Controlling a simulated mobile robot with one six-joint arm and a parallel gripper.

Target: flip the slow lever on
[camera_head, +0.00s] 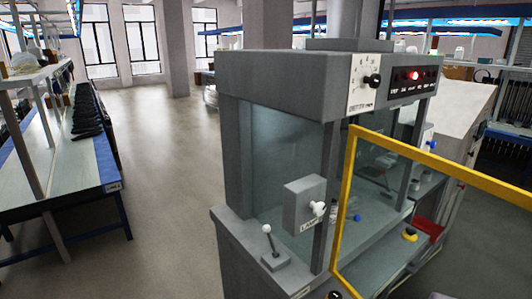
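A grey machine (290,75) with a glazed cabinet stands at the centre right. A small lever (268,239) with a white ball tip rises from a grey base on its front left ledge, leaning slightly left. A grey box (298,205) with a white knob (318,208) is on the front, with a small label below it. I cannot read which control is marked slow. My gripper is not in view.
A yellow-framed clear door (345,200) stands open across the right front. A black dial knob (373,82) and a lit red lamp (413,76) are on top. Blue knobs (430,144) show at right. The floor (165,190) left of the machine is clear; a workbench (55,170) stands farther left.

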